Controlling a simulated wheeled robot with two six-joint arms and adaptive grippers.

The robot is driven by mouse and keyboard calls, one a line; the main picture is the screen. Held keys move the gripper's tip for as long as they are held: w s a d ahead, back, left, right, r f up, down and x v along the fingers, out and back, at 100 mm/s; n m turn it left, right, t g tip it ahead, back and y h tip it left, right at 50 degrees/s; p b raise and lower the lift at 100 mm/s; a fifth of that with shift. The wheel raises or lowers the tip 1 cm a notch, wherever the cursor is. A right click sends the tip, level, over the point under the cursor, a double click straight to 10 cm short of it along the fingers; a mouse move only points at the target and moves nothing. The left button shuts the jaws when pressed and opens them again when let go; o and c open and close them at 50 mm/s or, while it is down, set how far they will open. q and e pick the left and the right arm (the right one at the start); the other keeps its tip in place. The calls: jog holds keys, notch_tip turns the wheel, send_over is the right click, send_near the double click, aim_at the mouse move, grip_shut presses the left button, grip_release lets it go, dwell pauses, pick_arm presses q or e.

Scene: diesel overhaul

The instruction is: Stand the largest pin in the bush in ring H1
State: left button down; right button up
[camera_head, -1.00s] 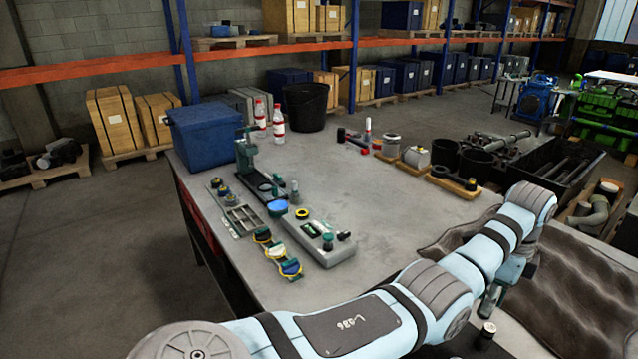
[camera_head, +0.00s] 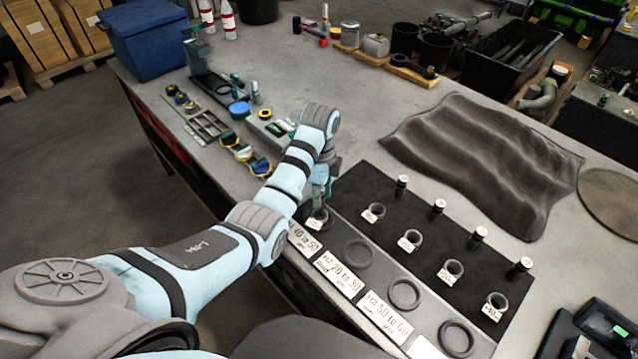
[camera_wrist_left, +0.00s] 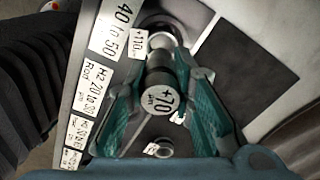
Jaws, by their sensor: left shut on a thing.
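My left gripper (camera_head: 318,190) is shut on a dark pin with a pale end face marked +70 (camera_wrist_left: 162,100), gripped between teal fingers. The pin is over or near a bush (camera_wrist_left: 162,42) with a +110 tag, beside the "40 to 50" label (camera_wrist_left: 122,28). In the head view this bush (camera_head: 318,217) is at the near left end of the ring row, partly behind the gripper. I cannot tell whether the pin's lower end is inside it. Several other pins (camera_head: 437,208) stand along the dark mat (camera_head: 385,235). My right gripper is not in view.
Several tagged bushes (camera_head: 410,240) stand on the mat. The H2 ring (camera_head: 357,253) and other rings (camera_head: 404,294) are empty on the strip beside labels (camera_head: 340,273). A rumpled brown cloth (camera_head: 480,155) lies behind. A blue box (camera_head: 155,45) stands far left.

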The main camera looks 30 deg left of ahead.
pick_arm(q)
notch_tip(320, 180, down, 5)
jog(key=shift+w+r+b, duration=0.1)
jog(key=shift+b, duration=0.25)
jog(key=shift+f+b, duration=0.35)
jog(key=shift+f, duration=0.45)
jog(key=shift+s+d+f, duration=0.15)
jog(key=shift+s+f, duration=0.15)
jog(key=shift+s, duration=0.1)
jog(key=c, duration=1.3)
grip_release()
jog(key=shift+w, duration=0.1)
jog(key=shift+w+r, duration=0.1)
jog(key=shift+w, duration=0.05)
